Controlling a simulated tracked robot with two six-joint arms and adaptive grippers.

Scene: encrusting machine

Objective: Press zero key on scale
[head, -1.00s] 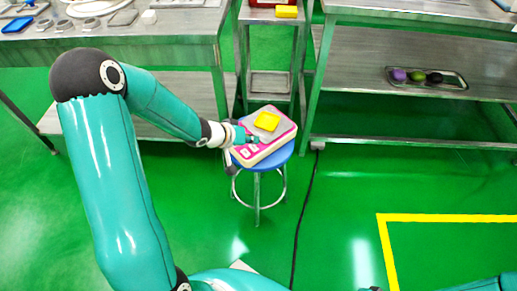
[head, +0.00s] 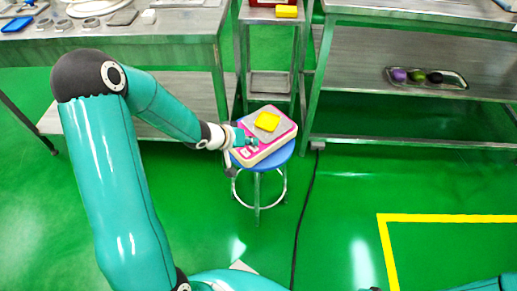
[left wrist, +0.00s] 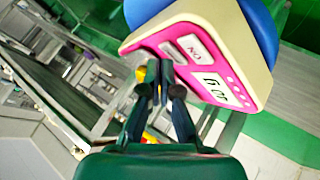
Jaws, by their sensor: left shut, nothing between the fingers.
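The scale (head: 277,136) has a cream body, a pink front panel and a grey platform, and sits on a round blue stool (head: 284,156). A yellow item (head: 267,121) lies on its platform. My left gripper (head: 252,142) is shut and empty, with its fingertips over the pink panel. In the left wrist view the scale (left wrist: 258,75) shows tilted, with white labelled patches and a row of small round keys on its pink panel. The left fingertips (left wrist: 160,82) are near the panel's edge there; I cannot tell whether they touch it. My right gripper is out of view.
A steel table (head: 180,50) with rings and trays stands behind on the left. A shelf (head: 420,105) on the right holds a tray of several dark and coloured balls. A narrow stand (head: 270,90) is behind the stool. The green floor right of the stool is clear, apart from a black cable.

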